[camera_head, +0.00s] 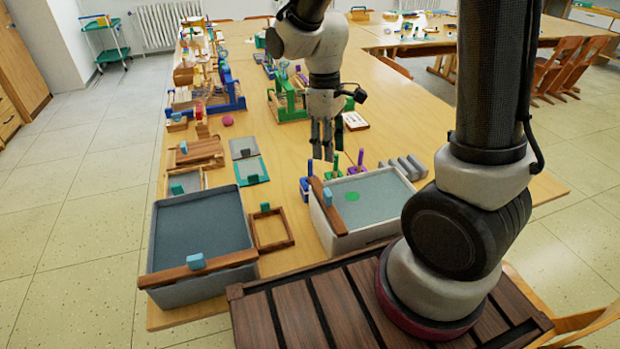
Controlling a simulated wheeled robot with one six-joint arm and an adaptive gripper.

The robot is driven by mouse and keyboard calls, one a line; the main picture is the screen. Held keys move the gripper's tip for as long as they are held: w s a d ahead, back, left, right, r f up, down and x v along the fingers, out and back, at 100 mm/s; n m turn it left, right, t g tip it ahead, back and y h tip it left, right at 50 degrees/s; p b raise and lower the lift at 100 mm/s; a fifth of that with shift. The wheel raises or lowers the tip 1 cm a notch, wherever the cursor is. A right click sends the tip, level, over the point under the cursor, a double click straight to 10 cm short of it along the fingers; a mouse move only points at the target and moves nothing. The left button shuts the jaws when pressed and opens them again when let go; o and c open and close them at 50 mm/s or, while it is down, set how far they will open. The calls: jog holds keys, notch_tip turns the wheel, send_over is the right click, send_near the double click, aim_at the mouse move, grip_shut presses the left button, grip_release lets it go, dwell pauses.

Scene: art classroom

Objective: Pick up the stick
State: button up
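Two wooden sticks that could be meant lie across tubs. One brown stick (225,263) with a blue block on it lies along the near rim of the grey left tub (158,245). Another brown stick (322,196), also with a small blue block, lies across the left side of the pale right tub (352,240). Small upright coloured handles (338,164), green and purple, stand in holders behind the right tub. My gripper (326,152) points down above the table near these handles. Its fingers look apart, with nothing seen between them.
The long table (290,170) carries a wooden frame (270,230) between the tubs, a grey ridged piece (403,167) behind the right tub, and green and blue loom-like frames farther back. A dark slatted bench (300,316) is in front. Floor at left is clear.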

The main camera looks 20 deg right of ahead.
aim_at(310, 160)
jog(key=w+a+f+n+t, duration=0.2)
jog(key=w+a+f+n, duration=0.1)
jog(key=w+n, duration=0.3)
jog(key=shift+y, duration=0.3)
jog(key=f, duration=0.7)
jog(key=shift+d+f, duration=0.2)
jog(key=shift+d, duration=0.1)
jog(key=shift+c, duration=0.4)
grip_shut()
